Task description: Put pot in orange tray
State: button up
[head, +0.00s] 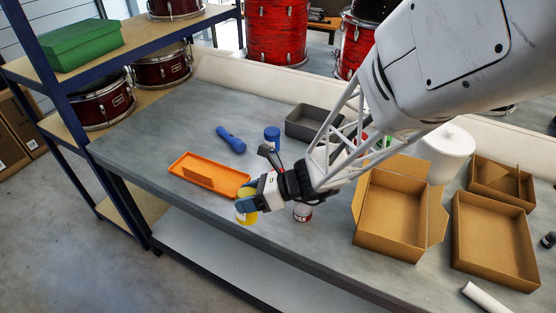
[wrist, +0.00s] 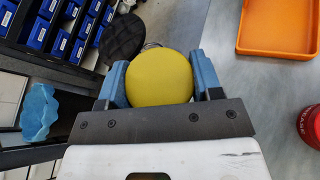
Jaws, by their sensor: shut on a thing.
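A round yellow pot (wrist: 159,80) sits between the two blue fingers of my gripper (wrist: 160,76) in the wrist view. My gripper is shut on it, with a finger on each side. In the head view the yellow pot (head: 246,218) shows below my gripper (head: 245,203) near the bench's front edge, partly hidden by the fingers. I cannot tell its exact height above the bench. The orange tray (head: 200,174) lies on the bench just left of and behind my gripper, and looks empty. It also shows at the wrist view's upper right (wrist: 277,47), apart from the pot.
A wax tin (head: 302,212) stands right of my gripper. A blue torch (head: 231,140), a blue tin (head: 272,140) and a grey tray (head: 305,129) are behind. Open cardboard boxes (head: 392,217) and a white roll (head: 447,153) are at right. A shelf (head: 70,125) stands left.

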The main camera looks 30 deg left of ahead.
jog(key=shift+a+t, duration=0.1)
jog(key=shift+t, duration=0.2)
jog(key=shift+a+t, duration=0.2)
jog(key=shift+t, duration=0.2)
jog(key=shift+w+a+f+t, duration=0.1)
jog(key=shift+w+a+t, duration=0.05)
jog(key=shift+t, duration=0.5)
jog(key=shift+w+a+f+t, duration=0.1)
jog(key=shift+w+a+t, duration=0.05)
jog(key=shift+t, duration=0.5)
send_over(230, 184)
jog(key=shift+f, duration=0.7)
jog(key=shift+f, duration=1.75)
jog(key=shift+f, duration=0.15)
